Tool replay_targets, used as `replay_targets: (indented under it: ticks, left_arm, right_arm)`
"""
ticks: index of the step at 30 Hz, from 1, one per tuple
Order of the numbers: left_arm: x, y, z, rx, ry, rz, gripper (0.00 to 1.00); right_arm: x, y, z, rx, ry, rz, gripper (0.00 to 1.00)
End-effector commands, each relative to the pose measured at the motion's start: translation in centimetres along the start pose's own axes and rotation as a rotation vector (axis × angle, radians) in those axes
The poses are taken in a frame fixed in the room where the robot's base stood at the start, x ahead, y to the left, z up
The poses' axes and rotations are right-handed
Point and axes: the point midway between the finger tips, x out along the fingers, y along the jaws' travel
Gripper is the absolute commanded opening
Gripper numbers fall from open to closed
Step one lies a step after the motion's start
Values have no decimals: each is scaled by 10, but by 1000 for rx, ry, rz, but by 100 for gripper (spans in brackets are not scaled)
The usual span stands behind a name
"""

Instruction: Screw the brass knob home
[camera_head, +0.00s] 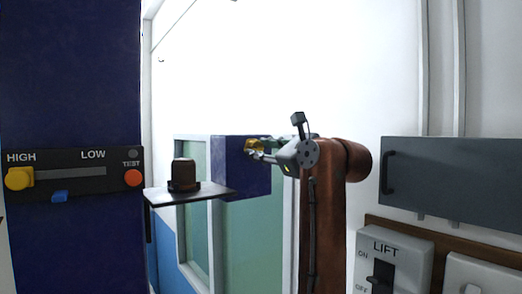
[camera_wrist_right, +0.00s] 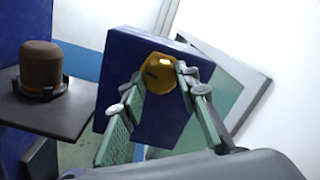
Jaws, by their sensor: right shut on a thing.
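The brass knob (camera_head: 254,145) sits at the upper part of a dark blue box (camera_head: 232,180) in the head view. In the right wrist view the knob (camera_wrist_right: 160,73) is round and golden with a dark slot, in front of the blue box (camera_wrist_right: 118,75). My right gripper (camera_head: 262,150) reaches in from the right, and its fingers are shut on the knob. In the right wrist view the fingertips (camera_wrist_right: 158,85) lie either side of the knob. How far the knob is screwed in cannot be seen. My left gripper is not in view.
A dark shelf (camera_head: 215,193) carries a brown hat-shaped thing (camera_head: 183,174) left of the box. A blue column at the left holds a HIGH/LOW slider panel (camera_head: 75,186). At the right are a grey drawer-like box (camera_head: 450,180) and a LIFT switch (camera_head: 385,262).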

Motion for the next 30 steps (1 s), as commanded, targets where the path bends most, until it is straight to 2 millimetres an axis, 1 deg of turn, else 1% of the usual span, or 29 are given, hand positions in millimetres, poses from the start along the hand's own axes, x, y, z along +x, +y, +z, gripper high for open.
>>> replay_targets:
  ticks: [1, 6, 13, 19, 30]
  left_arm:
    - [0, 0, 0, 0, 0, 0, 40]
    - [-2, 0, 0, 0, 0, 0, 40]
    - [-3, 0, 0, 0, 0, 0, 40]
    - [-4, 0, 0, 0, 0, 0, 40]
    - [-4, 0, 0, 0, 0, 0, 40]
  right_arm:
    - [3, 4, -4, 42, 10, 10, 5]
    - [3, 4, -4, 164, 15, 6, 5]
    - [3, 4, -4, 278, 19, 2, 5]
    - [3, 4, -4, 326, 20, 1, 5]
    - [3, 4, -5, 340, 20, 1, 5]
